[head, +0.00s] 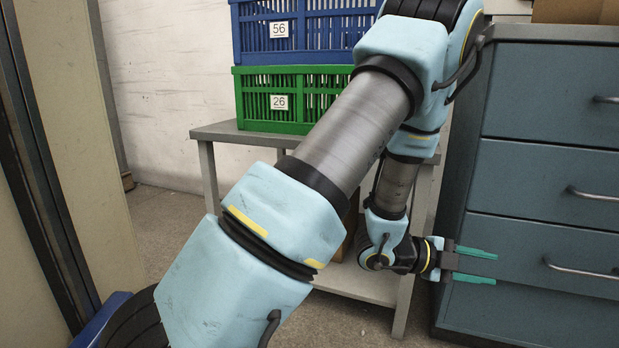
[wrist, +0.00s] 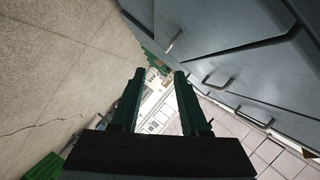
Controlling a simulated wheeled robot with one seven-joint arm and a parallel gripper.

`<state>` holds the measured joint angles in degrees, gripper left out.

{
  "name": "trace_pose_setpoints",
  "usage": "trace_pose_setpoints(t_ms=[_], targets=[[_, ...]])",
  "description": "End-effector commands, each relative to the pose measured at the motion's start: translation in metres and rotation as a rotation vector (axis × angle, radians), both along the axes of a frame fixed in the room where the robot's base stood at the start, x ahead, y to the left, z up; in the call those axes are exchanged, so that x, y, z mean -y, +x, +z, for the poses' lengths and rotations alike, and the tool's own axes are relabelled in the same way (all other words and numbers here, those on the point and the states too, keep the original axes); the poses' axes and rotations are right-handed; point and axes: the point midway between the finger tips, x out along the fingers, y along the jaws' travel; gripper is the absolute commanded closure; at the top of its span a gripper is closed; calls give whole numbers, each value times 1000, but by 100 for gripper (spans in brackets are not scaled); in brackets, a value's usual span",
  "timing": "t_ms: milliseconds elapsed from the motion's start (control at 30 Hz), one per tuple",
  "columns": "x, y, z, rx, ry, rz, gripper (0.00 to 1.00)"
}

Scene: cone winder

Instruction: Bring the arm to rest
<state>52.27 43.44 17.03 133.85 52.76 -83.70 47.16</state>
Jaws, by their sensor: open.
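My gripper (head: 490,265) is at the lower right in the head view, at the end of my light blue and grey arm. Its two green fingers are apart, with nothing between them. They point to the right, in front of the blue drawer cabinet (head: 540,180); I cannot tell how close they are to it. In the wrist view my gripper (wrist: 160,72) also shows open and empty. My arm crosses the middle of the head view and hides part of the table behind it.
A grey table (head: 215,131) carries a green crate (head: 252,102) marked 26, with a blue crate (head: 250,38) marked 56 on top. Drawer handles (head: 583,270) stick out of the cabinet. A beige panel (head: 60,120) stands at the left. Some floor (head: 170,215) is clear.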

Motion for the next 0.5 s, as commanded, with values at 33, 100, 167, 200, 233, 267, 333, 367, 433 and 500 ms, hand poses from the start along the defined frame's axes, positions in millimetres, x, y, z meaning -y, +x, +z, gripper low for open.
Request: trace_pose_setpoints(t_ms=[33,100,167,200,233,267,333,367,433,500], targets=[[-3,8,6,-3,10,30,55],[-7,17,8,-13,28,63,55],[-12,25,9,-22,46,97,55],[-15,30,10,-29,57,119,55],[-17,35,12,-34,66,139,55],[-20,39,13,-40,76,159,55],[-28,51,16,-57,99,211,55],[-32,57,18,-65,111,237,55],[-44,71,22,-91,141,305,55],[-58,87,27,-123,173,385,55]])
